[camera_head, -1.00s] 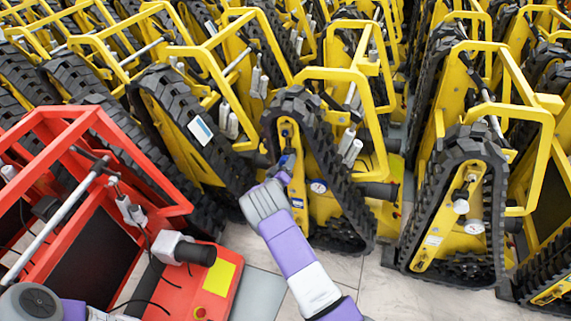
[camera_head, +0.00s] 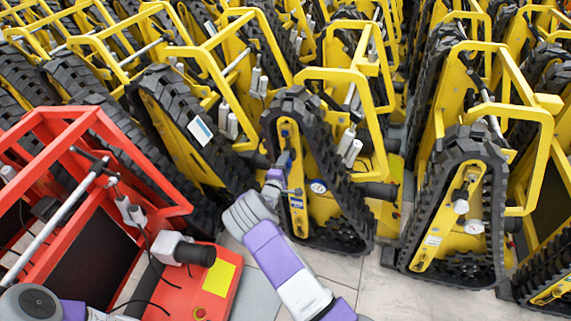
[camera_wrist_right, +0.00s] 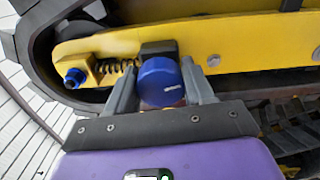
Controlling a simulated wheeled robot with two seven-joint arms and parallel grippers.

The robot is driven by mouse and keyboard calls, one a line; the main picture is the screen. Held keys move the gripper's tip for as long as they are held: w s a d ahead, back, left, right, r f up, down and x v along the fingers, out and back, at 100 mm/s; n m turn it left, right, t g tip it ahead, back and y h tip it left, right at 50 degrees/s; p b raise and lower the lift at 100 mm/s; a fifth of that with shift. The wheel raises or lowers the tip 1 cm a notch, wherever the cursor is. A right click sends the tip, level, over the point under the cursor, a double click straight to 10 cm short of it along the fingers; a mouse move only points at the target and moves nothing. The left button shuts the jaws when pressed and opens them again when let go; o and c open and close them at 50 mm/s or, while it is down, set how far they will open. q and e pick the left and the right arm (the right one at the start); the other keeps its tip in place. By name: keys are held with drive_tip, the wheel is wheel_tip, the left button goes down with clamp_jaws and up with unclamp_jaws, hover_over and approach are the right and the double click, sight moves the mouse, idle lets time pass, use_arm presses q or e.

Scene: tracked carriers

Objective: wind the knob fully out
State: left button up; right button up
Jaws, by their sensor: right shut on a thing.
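The blue knob (camera_wrist_right: 158,82) sits on the yellow side plate (camera_wrist_right: 225,45) of a tracked carrier, against a black block. Its round face shows a small pale mark. My right gripper (camera_head: 284,162) reaches the front of this carrier (camera_head: 318,190) in the head view. In the right wrist view its two grey fingers stand on either side of the knob, shut on it. How far the knob is wound out I cannot tell. My left gripper is not in view.
A spring and a smaller blue fitting (camera_wrist_right: 75,77) sit left of the knob. Yellow carriers with black tracks stand close on both sides, including one at right (camera_head: 455,210). A red frame machine (camera_head: 205,285) stands at left. Pale floor (camera_head: 385,290) is clear at front.

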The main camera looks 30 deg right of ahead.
drive_tip(key=n, duration=0.6)
drive_tip(key=shift+f, duration=0.1)
drive_tip(key=n, duration=0.6)
drive_tip(key=shift+n, duration=0.4)
drive_tip(key=o, duration=1)
drive_tip(key=shift+r, duration=0.2)
drive_tip(key=shift+a, duration=0.1)
drive_tip(key=p+v, duration=0.2)
drive_tip(key=v, duration=0.5)
drive_tip(key=shift+s+a, duration=0.15)
drive_tip(key=shift+a, duration=0.05)
